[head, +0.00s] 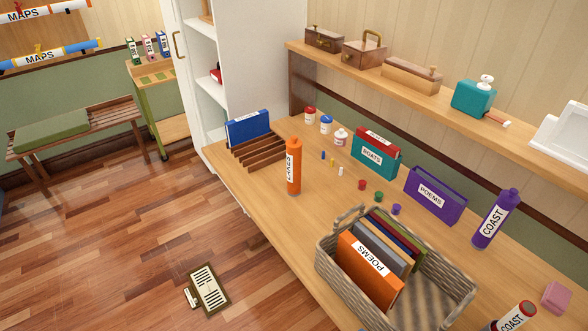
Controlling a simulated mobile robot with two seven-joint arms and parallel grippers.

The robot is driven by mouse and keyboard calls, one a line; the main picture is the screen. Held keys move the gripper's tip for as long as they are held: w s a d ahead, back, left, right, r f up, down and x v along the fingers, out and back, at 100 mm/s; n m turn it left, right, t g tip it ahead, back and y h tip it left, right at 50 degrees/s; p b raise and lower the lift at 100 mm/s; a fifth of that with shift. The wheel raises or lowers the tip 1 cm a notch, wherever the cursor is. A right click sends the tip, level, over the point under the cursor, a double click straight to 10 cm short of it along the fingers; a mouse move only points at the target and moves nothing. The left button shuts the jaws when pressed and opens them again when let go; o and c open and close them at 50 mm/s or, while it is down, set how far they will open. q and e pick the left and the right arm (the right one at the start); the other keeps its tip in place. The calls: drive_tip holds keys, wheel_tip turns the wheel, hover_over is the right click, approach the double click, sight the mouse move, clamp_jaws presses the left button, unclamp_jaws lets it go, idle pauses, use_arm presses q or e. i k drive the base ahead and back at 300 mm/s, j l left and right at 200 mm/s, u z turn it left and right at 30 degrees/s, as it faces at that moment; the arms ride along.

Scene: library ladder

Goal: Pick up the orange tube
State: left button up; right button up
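The orange tube (293,167) stands upright on the wooden counter, near its front edge, in the head view. It has a white label with dark lettering and an orange cap. It stands just right of the slatted wooden rack that holds a blue book. Nothing touches the tube that I can see, and nothing covers it. Neither my left nor my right gripper shows in the head view.
On the counter (240,185) are the rack (262,153), a wicker basket (330,262) of books, a purple tube (496,220), a red-capped tube (514,317), a teal box (374,158), a purple holder (436,194) and small jars. A sign (208,290) lies on the floor.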

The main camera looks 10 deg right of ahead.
sight(293, 156)
drive_tip(key=i+j, duration=0.4)
drive_tip(key=i, duration=0.2)
drive_tip(key=i+j, duration=0.4)
drive_tip(key=i, duration=0.2)
